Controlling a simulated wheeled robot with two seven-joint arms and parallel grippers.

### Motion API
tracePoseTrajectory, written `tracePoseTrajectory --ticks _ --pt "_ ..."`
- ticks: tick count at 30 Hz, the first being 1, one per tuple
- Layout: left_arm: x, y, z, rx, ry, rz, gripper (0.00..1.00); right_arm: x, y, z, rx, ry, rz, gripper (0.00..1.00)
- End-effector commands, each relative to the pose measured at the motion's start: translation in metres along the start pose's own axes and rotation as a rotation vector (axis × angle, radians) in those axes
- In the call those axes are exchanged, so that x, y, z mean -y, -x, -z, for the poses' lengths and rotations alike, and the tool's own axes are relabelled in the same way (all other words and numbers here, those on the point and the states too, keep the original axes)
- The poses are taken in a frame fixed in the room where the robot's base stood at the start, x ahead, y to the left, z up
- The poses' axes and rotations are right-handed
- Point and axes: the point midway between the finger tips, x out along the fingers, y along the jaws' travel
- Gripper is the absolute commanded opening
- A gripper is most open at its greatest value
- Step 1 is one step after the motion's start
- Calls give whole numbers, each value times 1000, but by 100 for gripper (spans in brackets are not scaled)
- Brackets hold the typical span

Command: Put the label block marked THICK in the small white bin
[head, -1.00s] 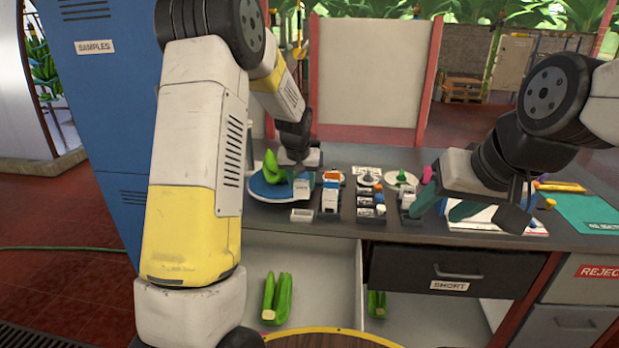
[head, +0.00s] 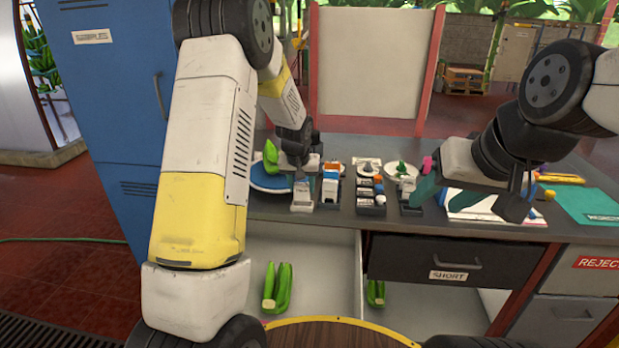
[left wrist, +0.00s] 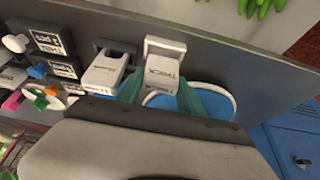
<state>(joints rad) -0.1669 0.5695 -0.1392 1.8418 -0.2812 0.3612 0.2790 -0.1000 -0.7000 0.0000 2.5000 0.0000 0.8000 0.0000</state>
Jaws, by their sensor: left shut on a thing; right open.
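My left gripper (head: 305,186) is shut on a white label block (head: 302,193). The left wrist view shows the block (left wrist: 163,68) between the teal fingers (left wrist: 160,92), with THICK printed on it. The small white bin (head: 302,208) stands on the counter right below the block in the head view. In the left wrist view the block covers part of the bin (left wrist: 166,44), leaving the rim in sight. I cannot tell whether the block's lower end is inside it. My right gripper (head: 440,194) is open and empty above the counter's right part.
A blue round dish (head: 264,182) with green fruit lies left of the block. Another white block (left wrist: 106,72) stands in a dark holder beside the bin. Several dark labelled boxes (head: 370,198) and a white dish (head: 400,170) lie to the right. Below is a SHORT drawer (head: 420,250).

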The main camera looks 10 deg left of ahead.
Motion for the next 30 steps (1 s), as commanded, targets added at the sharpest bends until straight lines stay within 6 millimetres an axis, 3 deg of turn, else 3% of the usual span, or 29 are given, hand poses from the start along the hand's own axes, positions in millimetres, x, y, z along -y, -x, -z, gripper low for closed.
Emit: tracePoseTrajectory --ticks 30 --pt "0 -21 -9 0 0 -1 9 0 0 0 0 0 0 52"
